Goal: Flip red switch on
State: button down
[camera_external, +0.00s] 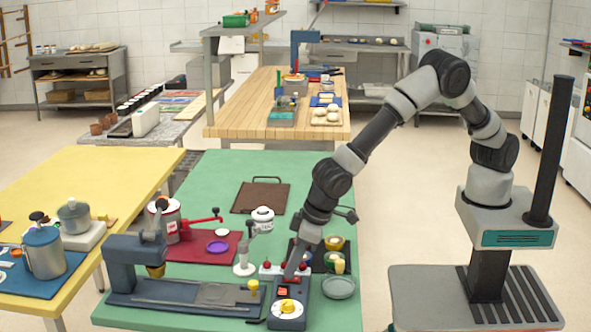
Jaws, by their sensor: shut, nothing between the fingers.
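A dark blue control box (286,321) stands at the front edge of the green table. A red switch patch (283,292) shows on its upper face, above a white dial with a yellow knob (287,306). My gripper (291,274) is shut and empty, pointing down at the top end of the box, at or just above the red part. The fingertips partly cover the red area. I cannot tell whether they touch it, or which way the switch is set.
A dark blue press-like machine (125,262) stands left of the box. A grey-green dish (339,288) lies close on the right. A white bottle-like item (244,262) and red-topped items (267,265) crowd behind. The green table (215,170) is clearer toward the back.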

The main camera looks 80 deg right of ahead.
jog(key=shift+w, duration=0.1)
jog(key=shift+w+g+p, duration=0.15)
jog(key=shift+g+p, duration=0.25)
jog(key=shift+p, duration=0.15)
jog(key=shift+f, duration=0.3)
jog(key=shift+d, duration=0.1)
jog(key=shift+s+f, duration=0.15)
jog(key=shift+s, duration=0.35)
jog(key=shift+s+f+b, duration=0.1)
jog(key=shift+s+b, duration=0.25)
jog(key=shift+s, duration=0.3)
jog(key=p+v, duration=0.2)
jog(key=v, duration=1.2)
jog(key=shift+s+r, duration=0.15)
jog(key=shift+r, duration=0.15)
